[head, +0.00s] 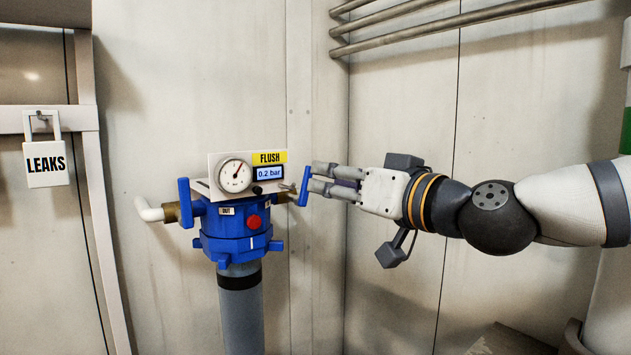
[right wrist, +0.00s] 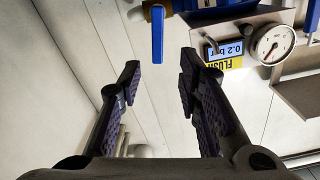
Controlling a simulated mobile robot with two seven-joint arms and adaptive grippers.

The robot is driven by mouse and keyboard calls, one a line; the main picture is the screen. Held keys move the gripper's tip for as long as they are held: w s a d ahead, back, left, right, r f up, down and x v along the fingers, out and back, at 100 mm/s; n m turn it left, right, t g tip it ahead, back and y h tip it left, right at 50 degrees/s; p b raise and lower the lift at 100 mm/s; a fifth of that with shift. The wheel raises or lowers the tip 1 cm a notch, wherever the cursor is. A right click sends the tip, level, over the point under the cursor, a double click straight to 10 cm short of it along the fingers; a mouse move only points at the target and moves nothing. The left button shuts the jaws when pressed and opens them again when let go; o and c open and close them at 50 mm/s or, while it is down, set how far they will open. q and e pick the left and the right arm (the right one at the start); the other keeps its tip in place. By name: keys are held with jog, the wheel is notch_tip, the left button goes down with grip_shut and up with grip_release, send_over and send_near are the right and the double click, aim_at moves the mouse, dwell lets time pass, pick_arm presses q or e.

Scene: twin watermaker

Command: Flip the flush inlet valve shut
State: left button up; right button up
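The blue flush filter head (head: 235,238) stands on a grey column at the wall. A blue lever handle (head: 304,187) is on its right side, standing nearly upright across the brass fitting. A second blue lever (head: 185,203) is on the left side, by a label that seems to read OUT. My right gripper (head: 316,178) is just right of the right lever, fingers pointing at it. In the right wrist view the fingers (right wrist: 160,78) are spread and empty, with the lever (right wrist: 157,33) beyond the tips, in line with the gap. My left gripper is not in view.
A gauge (head: 235,174), a yellow FLUSH label (head: 270,158) and a 0.2 bar display (head: 270,173) sit on a plate above the head. A red button (head: 254,222) is in front. A LEAKS tag (head: 45,164) hangs left; pipes (head: 420,22) run above my arm.

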aim_at(309, 176)
jog(key=x, duration=0.7)
jog(key=shift+w+f, duration=0.15)
jog(key=shift+w, duration=0.05)
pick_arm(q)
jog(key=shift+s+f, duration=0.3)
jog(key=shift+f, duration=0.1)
pick_arm(e)
jog(key=shift+c, duration=0.3)
